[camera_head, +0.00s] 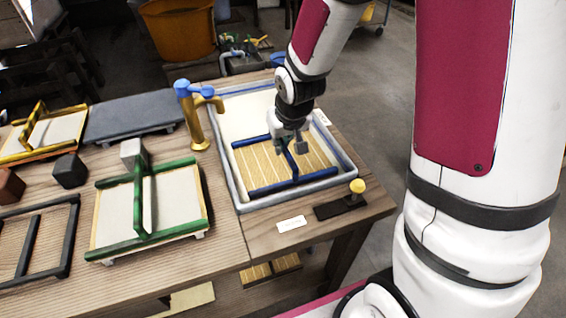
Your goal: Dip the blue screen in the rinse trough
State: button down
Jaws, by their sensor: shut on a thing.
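The rinse trough (348,178) is a pale rectangular basin with a grey rim on the right part of the wooden table. The blue screen (262,190), a blue frame with a tan ribbed mesh and a blue bar across its middle, is inside the trough's outline, towards the near end. My gripper (293,147) is over the screen, shut on its blue middle bar. The fingertips partly hide the bar. I cannot tell whether the screen touches the trough floor or is held just above it.
A brass tap (197,125) with a blue handle stands at the trough's left edge. A green-framed screen (180,205), a dark frame (38,240), a yellow-framed screen (62,132) and a grey slab (133,115) fill the left.

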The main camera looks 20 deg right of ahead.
jog(key=shift+r+p, duration=2.75)
jog(key=shift+r, duration=0.95)
jog(key=shift+r, duration=0.1)
jog(key=shift+r+p, duration=1.45)
jog(key=shift+r, duration=0.45)
